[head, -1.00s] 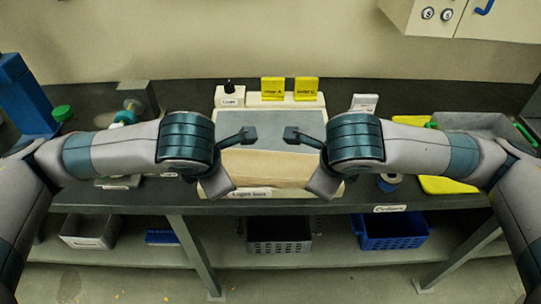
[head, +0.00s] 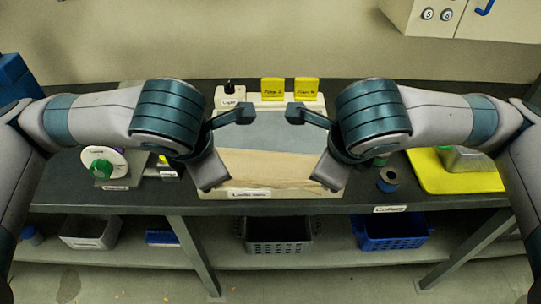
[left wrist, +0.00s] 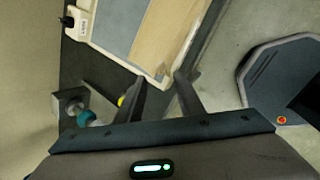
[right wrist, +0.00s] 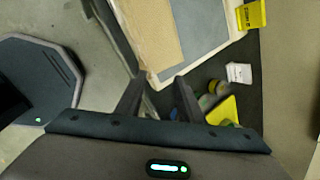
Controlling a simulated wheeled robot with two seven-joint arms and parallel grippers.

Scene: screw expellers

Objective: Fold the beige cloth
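The beige cloth (head: 268,166) lies flat across the front part of a cream board (head: 317,104) with a grey surface behind it. It also shows as a tan strip in the left wrist view (left wrist: 137,42) and the right wrist view (right wrist: 152,38). My left gripper (head: 212,176) is at the board's front left corner. In the left wrist view its fingers (left wrist: 162,78) are apart, by the board's corner. My right gripper (head: 330,176) is at the front right corner. In the right wrist view its fingers (right wrist: 158,78) are apart, by that corner. Neither visibly holds cloth; contact is unclear.
Two yellow tags (head: 273,89) and a dark knob (head: 229,88) stand at the board's back. A white disc with a green centre (head: 101,167) is left. A dark spool (head: 388,178) and a yellow mat (head: 455,175) are right. Bins, including a blue one (head: 392,232), are below.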

